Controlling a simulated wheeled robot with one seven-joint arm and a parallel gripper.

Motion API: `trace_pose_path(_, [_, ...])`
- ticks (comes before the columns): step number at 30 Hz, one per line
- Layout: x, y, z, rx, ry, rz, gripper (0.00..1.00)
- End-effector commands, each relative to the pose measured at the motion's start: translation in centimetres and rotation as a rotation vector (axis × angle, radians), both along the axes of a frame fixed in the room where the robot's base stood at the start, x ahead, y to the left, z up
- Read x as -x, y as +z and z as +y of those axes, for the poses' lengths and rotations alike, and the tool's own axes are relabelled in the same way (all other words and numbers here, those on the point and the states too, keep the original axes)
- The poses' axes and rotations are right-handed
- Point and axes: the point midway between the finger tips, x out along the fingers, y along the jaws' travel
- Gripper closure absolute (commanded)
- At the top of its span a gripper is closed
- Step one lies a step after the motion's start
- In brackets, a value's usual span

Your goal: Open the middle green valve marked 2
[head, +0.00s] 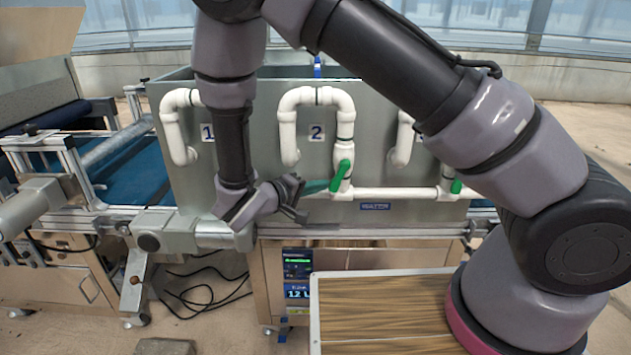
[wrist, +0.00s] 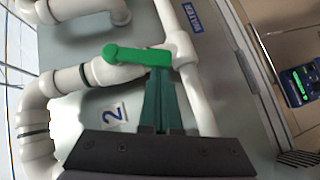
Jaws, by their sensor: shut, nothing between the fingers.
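The middle valve's green lever (head: 341,176) sits on the white pipe right of the sign marked 2 (head: 316,132). It stands near upright, tilted slightly from the pipe's line. In the wrist view the green lever (wrist: 135,55) lies across the top of the fingers, and the 2 sign (wrist: 114,113) is to their left. My gripper (head: 322,186) reaches in from the left, its teal fingers beside the lever's lower part. In the wrist view my gripper (wrist: 159,78) is shut and empty, fingertips at the lever's edge. Whether they touch it I cannot tell.
A grey tank (head: 385,100) carries the pipes. A white horizontal pipe (head: 395,193) runs right to another green valve lever (head: 456,187). My arm covers the pipe by sign 1 (head: 207,132) and part of the right one. A control display (head: 297,266) is below.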

Motion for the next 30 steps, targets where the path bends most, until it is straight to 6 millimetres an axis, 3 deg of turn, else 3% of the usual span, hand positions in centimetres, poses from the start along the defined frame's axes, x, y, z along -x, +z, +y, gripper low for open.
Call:
trace_pose_path(15, [0.1, -1.8, -1.9, 0.332, -0.002, 0.01, 1.0])
trace_pose_path(30, [0.1, -2.0, -2.3, 0.387, -0.002, 0.012, 1.0])
